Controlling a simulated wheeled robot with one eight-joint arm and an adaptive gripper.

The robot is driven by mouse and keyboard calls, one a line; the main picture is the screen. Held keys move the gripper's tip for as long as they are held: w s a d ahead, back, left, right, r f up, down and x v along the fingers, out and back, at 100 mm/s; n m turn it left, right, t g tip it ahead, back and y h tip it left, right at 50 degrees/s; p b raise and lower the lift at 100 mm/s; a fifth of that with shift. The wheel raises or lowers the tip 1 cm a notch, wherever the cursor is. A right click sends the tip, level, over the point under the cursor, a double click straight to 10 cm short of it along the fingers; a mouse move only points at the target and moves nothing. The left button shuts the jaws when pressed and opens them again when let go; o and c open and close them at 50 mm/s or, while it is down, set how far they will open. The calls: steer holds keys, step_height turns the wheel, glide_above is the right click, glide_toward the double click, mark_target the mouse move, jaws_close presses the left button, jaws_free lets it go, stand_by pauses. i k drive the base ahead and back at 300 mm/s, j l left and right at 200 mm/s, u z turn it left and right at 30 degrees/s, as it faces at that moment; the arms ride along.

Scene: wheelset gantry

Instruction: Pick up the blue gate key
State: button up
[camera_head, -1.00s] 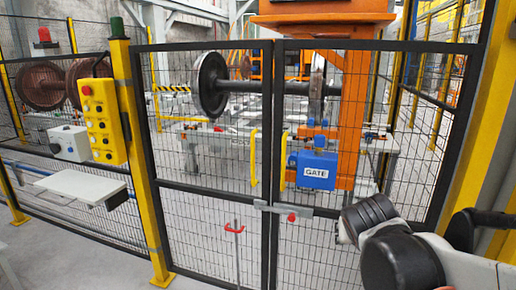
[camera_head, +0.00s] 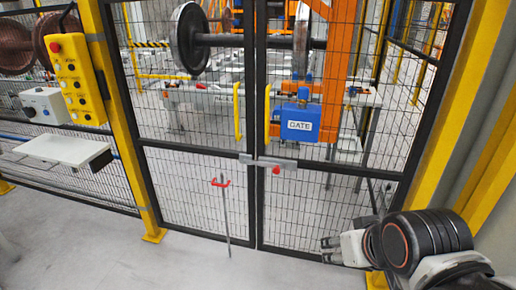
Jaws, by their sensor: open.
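A blue box (camera_head: 300,118) with a white GATE label shows at the mesh gate, right of the middle. Small blue parts (camera_head: 303,93) stand at its top; I cannot tell whether one of them is the gate key. No separate blue key can be made out elsewhere. My gripper (camera_head: 328,250) is low at the right, below and to the right of the box and well apart from it. It is open, with nothing visible between its fingers.
The black-framed mesh gate (camera_head: 256,205) is closed, with a grey latch bar (camera_head: 268,162) and red knob (camera_head: 276,171). A red-handled rod (camera_head: 222,183) stands before it. A yellow button panel (camera_head: 75,75), grey control box (camera_head: 45,104) and white shelf (camera_head: 65,150) are left.

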mark_target(303, 92)
steer(key=u, duration=1.45)
steer(key=z, duration=1.5)
steer(key=i+j+z, duration=0.55)
steer(key=j+z, duration=0.25)
steer(key=i+j+z, duration=0.25)
steer(key=j, duration=0.25)
steer(key=k, duration=0.05)
